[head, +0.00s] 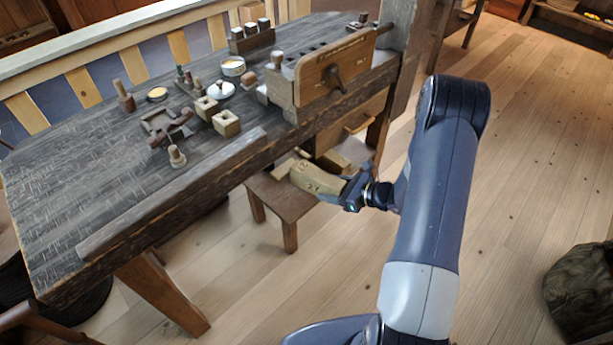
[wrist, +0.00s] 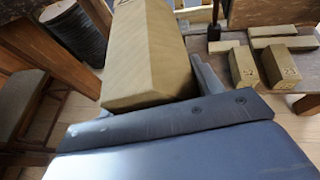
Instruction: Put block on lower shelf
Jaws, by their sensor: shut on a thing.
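My gripper (head: 349,191) is shut on a tan wooden block (head: 317,179), which sticks out from the jaws to the left in the head view. In the wrist view the block (wrist: 147,58) fills the upper middle, between the fingers. It is held beside the workbench's front edge, in front of a low wooden shelf (head: 288,205) in the head view. The wrist view shows a low wooden surface (wrist: 308,104) at the right, with several tan blocks (wrist: 279,66) on it, apart from the held block. The held block's gripped end is partly hidden by the jaws.
The dark workbench (head: 90,195) carries spools, small blocks, a vise-like wooden box (head: 335,72) and tools. A drawer (head: 355,125) is under its right end. Bare floor (head: 540,150) lies right of my arm. A dark sack (head: 585,295) lies at the lower right.

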